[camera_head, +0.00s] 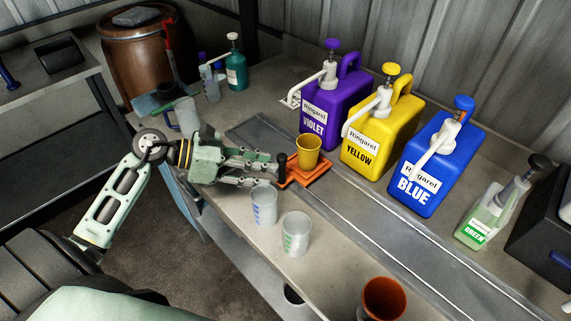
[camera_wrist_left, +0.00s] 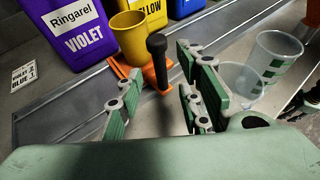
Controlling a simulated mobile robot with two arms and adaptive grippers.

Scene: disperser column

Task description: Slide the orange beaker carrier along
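The orange beaker carrier (camera_head: 318,177) sits on the grey rail track in front of the violet and yellow jugs. A yellow beaker (camera_head: 308,149) stands upright on it, and a black upright handle (camera_head: 282,166) rises from its left end. My left gripper (camera_head: 276,171) is open, its fingertips close to the handle. In the left wrist view, the handle (camera_wrist_left: 157,48) shows beyond the gap between my spread fingers (camera_wrist_left: 158,100), with the carrier (camera_wrist_left: 151,74) and yellow beaker (camera_wrist_left: 131,40) behind. I cannot tell whether a finger touches the handle. My right gripper is not in view.
Violet (camera_head: 334,97), yellow (camera_head: 379,137) and blue (camera_head: 432,165) pump jugs line the rail (camera_head: 366,223); a smaller green dispenser (camera_head: 484,223) stands further right. Two clear beakers (camera_head: 263,206) (camera_head: 296,234) stand in front of the carrier. A red-brown cup (camera_head: 384,299) is near the front edge.

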